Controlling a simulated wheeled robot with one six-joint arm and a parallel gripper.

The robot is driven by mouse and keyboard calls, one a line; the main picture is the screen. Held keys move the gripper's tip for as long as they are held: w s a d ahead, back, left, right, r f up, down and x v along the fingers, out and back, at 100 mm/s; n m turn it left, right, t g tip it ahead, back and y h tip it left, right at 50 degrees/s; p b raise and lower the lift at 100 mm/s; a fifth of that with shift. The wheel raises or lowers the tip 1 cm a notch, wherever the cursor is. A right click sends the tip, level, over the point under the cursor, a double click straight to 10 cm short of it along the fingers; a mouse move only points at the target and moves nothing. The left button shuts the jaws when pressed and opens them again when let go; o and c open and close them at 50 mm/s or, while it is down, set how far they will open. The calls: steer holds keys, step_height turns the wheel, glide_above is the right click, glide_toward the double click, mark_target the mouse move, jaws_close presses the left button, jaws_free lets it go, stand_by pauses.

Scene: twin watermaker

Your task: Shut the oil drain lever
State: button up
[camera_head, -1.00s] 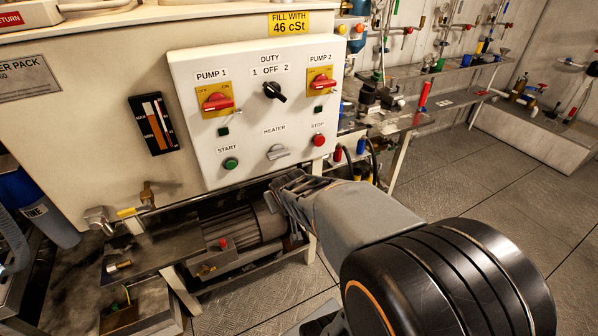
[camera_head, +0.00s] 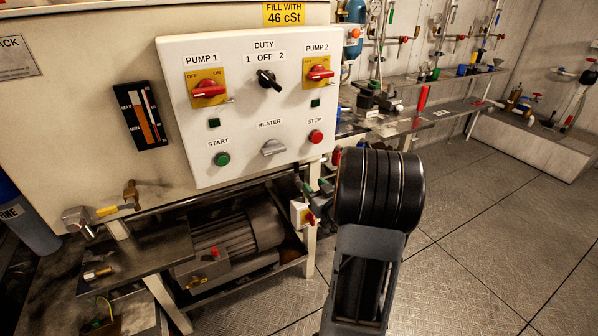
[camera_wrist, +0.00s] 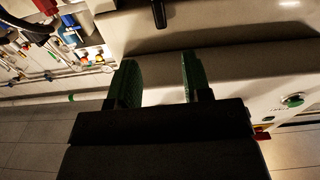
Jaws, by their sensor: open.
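A small lever with a yellow grip (camera_head: 107,211) sits on a pipe fitting at the lower left of the tank in the head view. No label on it is readable, so I cannot tell for sure that it is the oil drain lever. A brass fitting (camera_head: 131,193) stands beside it. In the wrist view my gripper (camera_wrist: 158,80) is open, its two green-padded fingers apart with nothing between them. In the head view my arm's black joint hides most or all of the gripper, well right of the yellow-gripped lever.
The white control panel (camera_head: 245,110) with red switches projects from the tank. A motor (camera_head: 235,235) lies in the frame below. A small white-and-yellow box with a red knob (camera_head: 303,215) is near the frame's right leg. The floor (camera_head: 470,240) at right is clear.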

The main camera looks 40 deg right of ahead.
mark_target(297, 168)
steer(key=w, duration=0.3)
steer(key=w+d, duration=0.1)
steer(key=w, duration=0.6)
steer(key=shift+w+d+b, duration=0.2)
steer(key=shift+w+b, duration=0.15)
steer(key=shift+b, duration=0.05)
jaws_close()
